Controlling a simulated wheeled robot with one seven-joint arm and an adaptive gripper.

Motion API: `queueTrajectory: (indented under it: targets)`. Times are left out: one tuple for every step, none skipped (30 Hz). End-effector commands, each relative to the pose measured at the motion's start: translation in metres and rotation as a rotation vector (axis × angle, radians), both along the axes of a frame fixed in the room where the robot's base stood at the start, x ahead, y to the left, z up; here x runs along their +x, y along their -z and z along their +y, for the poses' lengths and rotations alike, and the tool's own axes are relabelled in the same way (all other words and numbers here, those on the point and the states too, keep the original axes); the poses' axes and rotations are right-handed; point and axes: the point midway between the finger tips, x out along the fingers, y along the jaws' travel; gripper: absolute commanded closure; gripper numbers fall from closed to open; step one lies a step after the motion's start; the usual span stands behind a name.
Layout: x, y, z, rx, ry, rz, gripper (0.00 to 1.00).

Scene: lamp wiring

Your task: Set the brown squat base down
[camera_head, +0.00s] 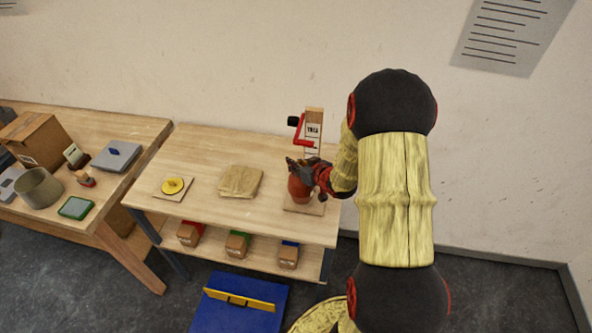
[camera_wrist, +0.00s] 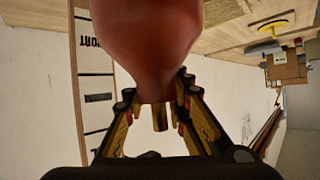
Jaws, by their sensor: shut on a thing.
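The brown squat base (camera_head: 299,190) is a rounded reddish-brown body at the right end of the middle table. It is over or on a thin square board (camera_head: 304,207); I cannot tell whether it touches. My gripper (camera_head: 313,175) reaches in from the right and is shut on its narrow upper part. In the wrist view the base (camera_wrist: 150,45) fills the upper middle, its narrow neck between the two fingers of my gripper (camera_wrist: 155,105). The far side of the base is hidden.
A wooden upright (camera_head: 314,118) with a red crank stands just behind the base. A tan folded cloth (camera_head: 240,181) and a yellow disc (camera_head: 172,186) on a small board lie to the left. Bins sit on the lower shelf.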

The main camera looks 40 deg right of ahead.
Motion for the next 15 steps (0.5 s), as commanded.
queueTrajectory:
  targets:
    - [0.0,0.004,-0.005,-0.001,0.003,-0.002,1.0]
    - [0.0,0.009,-0.005,0.0,0.002,-0.001,1.0]
    - [0.0,0.015,-0.005,-0.001,0.001,-0.001,1.0]
    - [0.0,0.019,-0.005,-0.001,0.001,-0.001,1.0]
    - [0.0,0.023,-0.005,0.0,0.001,-0.002,1.0]
    - [0.0,0.028,-0.005,0.0,0.001,-0.002,1.0]
    - [0.0,0.03,-0.004,-0.001,0.002,-0.002,1.0]
    - [0.0,0.032,-0.004,-0.001,0.001,-0.002,1.0]
    - [0.0,0.033,-0.004,-0.002,0.001,-0.003,1.0]
    - [0.0,0.033,-0.004,-0.002,0.001,-0.003,1.0]
    - [0.0,0.033,-0.004,-0.002,0.001,-0.003,1.0]
    - [0.0,0.033,-0.004,-0.002,0.001,-0.003,1.0]
    - [0.0,0.033,-0.004,-0.002,0.001,-0.003,1.0]
    - [0.0,0.033,-0.004,-0.002,0.001,-0.003,1.0]
    - [-0.001,0.035,-0.004,0.0,0.001,0.002,0.85]
